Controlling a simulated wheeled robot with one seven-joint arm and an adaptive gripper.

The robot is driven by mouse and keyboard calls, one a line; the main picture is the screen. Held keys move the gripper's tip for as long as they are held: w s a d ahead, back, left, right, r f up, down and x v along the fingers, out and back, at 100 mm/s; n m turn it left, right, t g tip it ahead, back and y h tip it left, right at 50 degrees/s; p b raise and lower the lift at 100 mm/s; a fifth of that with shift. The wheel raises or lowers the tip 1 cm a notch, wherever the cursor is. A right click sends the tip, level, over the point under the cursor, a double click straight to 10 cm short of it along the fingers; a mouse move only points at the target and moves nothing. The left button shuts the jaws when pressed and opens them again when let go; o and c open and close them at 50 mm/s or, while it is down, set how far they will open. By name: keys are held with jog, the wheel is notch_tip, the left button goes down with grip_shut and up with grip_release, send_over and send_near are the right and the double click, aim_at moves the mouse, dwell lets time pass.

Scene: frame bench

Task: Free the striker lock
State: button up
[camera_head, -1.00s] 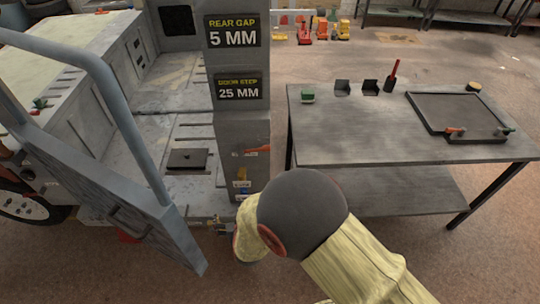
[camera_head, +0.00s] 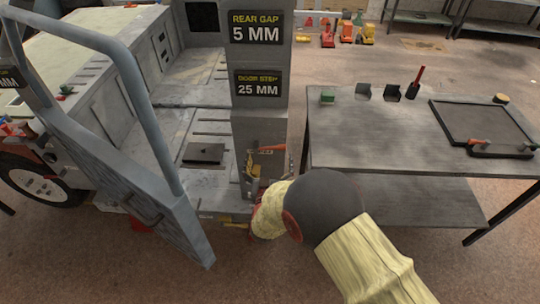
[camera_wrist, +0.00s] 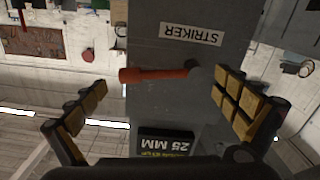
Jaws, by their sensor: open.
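The striker lock's red lever (camera_wrist: 158,75) lies roughly level across the grey post in the wrist view. Its grey pivot (camera_wrist: 194,69) is at the right end, and a STRIKER label (camera_wrist: 191,34) is on the post face. My gripper (camera_wrist: 160,92) is open, one finger on either side of the picture, with the lever showing between them. The right finger appears close to the pivot; contact cannot be told. In the head view the red lever (camera_head: 270,149) is on the post just above my gripper (camera_head: 252,172), and my arm partly hides the post's foot.
The post (camera_head: 259,118) carries two black signs, REAR GAP (camera_head: 256,27) and DOOR STEP (camera_head: 257,83). A blue-grey door (camera_head: 150,190) stands open at left. A grey workbench (camera_head: 380,140) with small parts and a tray (camera_head: 480,120) stands at right.

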jog(key=shift+w, duration=0.9)
jog(key=c, duration=0.3)
jog(key=shift+s+r, duration=0.1)
jog(key=shift+r, duration=0.1)
jog(key=c, duration=1.4)
